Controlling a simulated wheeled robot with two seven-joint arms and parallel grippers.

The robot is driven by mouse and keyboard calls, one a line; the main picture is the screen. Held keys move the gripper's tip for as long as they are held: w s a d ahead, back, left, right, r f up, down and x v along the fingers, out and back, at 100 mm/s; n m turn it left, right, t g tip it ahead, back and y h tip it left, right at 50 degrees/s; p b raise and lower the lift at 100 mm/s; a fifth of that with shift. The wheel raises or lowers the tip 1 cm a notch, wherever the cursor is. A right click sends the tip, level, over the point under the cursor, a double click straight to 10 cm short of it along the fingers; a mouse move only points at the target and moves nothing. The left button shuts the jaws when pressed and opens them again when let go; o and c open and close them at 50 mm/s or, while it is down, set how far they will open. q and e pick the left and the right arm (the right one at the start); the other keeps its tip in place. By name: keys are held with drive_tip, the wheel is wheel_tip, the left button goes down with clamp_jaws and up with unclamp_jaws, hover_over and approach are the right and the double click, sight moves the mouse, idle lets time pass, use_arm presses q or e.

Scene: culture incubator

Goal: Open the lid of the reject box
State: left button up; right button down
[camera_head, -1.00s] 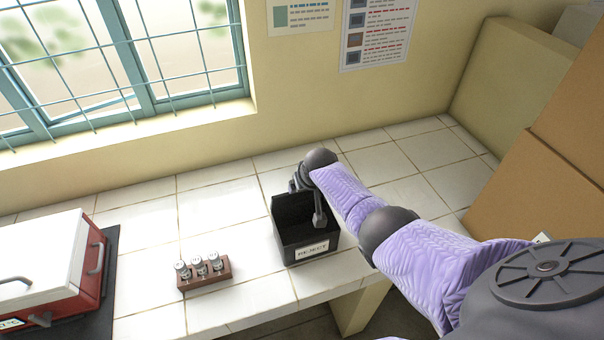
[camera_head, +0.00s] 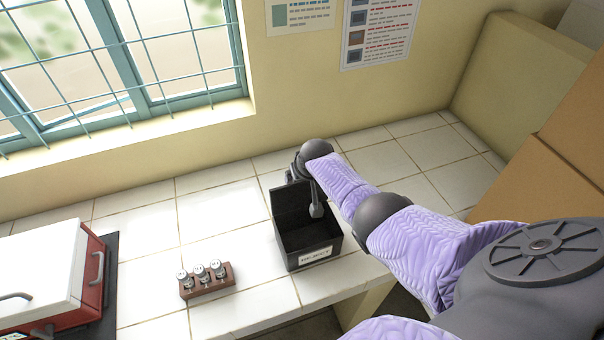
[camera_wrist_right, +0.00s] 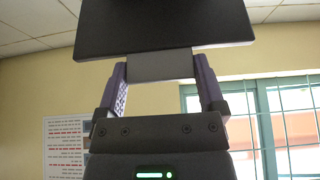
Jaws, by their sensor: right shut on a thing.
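The black reject box (camera_head: 292,263) stands near the front edge of the tiled bench, with a white label on its front. Its inside shows from above. Its dark lid (camera_head: 286,201) stands raised at the back of the box. In the right wrist view the lid (camera_wrist_right: 165,22) is a black panel at the top, with a grey tab (camera_wrist_right: 160,65) below it. My right gripper (camera_wrist_right: 160,75) is shut on this tab, one purple finger on each side. In the head view the fingers are mostly hidden behind the lid and my wrist. My left gripper is not in view.
A brown rack (camera_head: 207,285) with capped vials stands left of the box. A red and white incubator (camera_head: 50,270) on a dark mat is at the far left. Large brown boxes (camera_head: 530,190) stand at the right. The bench between the rack and the wall is clear.

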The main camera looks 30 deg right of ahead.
drive_tip(key=shift+w+r, duration=0.15)
unclamp_jaws()
drive_tip(key=shift+s+r+p, duration=0.2)
drive_tip(key=shift+r+p, duration=0.05)
drive_tip(key=shift+p, duration=0.1)
drive_tip(key=p+v, duration=0.5)
drive_tip(key=v, duration=0.4)
